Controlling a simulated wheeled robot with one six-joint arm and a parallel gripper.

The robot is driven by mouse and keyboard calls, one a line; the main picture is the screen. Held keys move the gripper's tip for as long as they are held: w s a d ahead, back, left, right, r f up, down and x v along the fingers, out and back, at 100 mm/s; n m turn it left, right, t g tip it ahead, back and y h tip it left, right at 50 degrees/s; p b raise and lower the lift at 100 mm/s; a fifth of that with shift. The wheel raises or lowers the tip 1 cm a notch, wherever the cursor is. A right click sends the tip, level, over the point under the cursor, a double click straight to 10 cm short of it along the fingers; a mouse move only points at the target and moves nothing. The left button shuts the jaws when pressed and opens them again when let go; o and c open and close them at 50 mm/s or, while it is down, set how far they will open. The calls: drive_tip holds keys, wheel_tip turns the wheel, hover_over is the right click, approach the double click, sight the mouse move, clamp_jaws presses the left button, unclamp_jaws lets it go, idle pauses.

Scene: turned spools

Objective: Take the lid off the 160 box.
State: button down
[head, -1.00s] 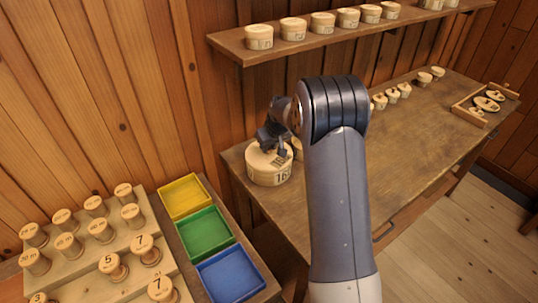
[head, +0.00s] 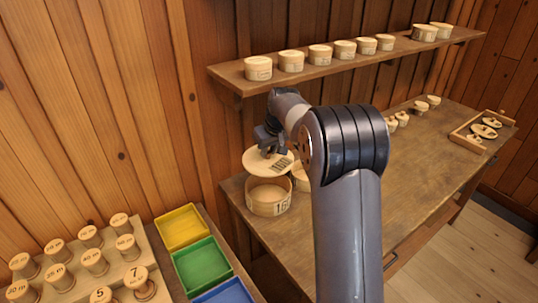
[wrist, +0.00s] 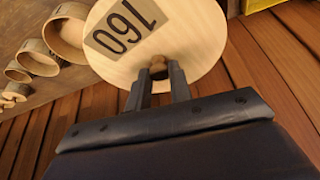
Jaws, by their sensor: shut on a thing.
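The 160 box (head: 268,203) is a round pale wooden box with its number on the front. It stands on the near left end of the workbench, and its top is open. Its round lid (head: 258,160) hangs above it, apart from the rim and slightly tilted. The lid's black 160 label shows in the wrist view (wrist: 125,28). My gripper (head: 272,150) is shut on the small knob of the lid; in the wrist view its fingers (wrist: 158,75) close around that knob. The box itself is not clearly identified in the wrist view.
Another round box (head: 301,178) stands just right of the 160 box, partly hidden by my arm. A wall shelf (head: 350,58) with several round boxes runs above. Coloured trays (head: 183,227) and a stepped rack of spools (head: 72,262) are at the lower left.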

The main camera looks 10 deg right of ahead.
drive_tip(key=shift+r+p, duration=0.8)
drive_tip(key=shift+r, duration=0.3)
